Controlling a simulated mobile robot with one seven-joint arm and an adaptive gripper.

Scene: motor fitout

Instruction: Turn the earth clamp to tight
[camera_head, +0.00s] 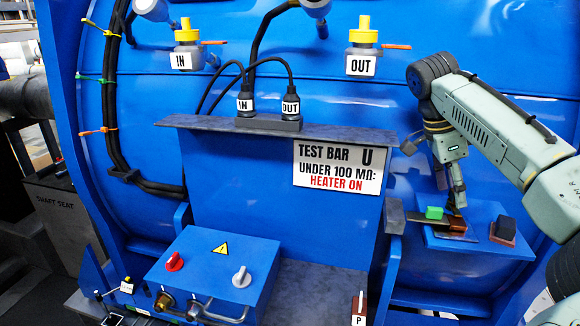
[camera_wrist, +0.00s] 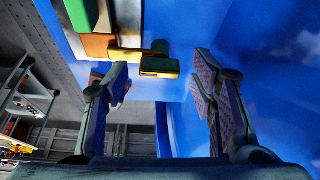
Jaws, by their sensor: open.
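The earth clamp appears to be the small brass-and-copper fitting (camera_head: 457,224) beside a green block (camera_head: 434,213), on a blue shelf at the right in the head view. In the wrist view its brass bar (camera_wrist: 160,67) sticks out between my two fingers, beyond their tips. The green block (camera_wrist: 80,14) is at the upper left there. My gripper (camera_head: 456,203) points down just above the fitting. In the wrist view my gripper (camera_wrist: 157,88) is open, with clear space between its fingers and nothing held. I cannot tell the clamp's tight mark.
A dark block on a red base (camera_head: 504,230) stands right of the fitting. A grey metal block (camera_head: 395,217) stands to the left. A sign (camera_head: 338,167) hangs on the blue housing. A blue box with knobs (camera_head: 212,268) is at the lower left.

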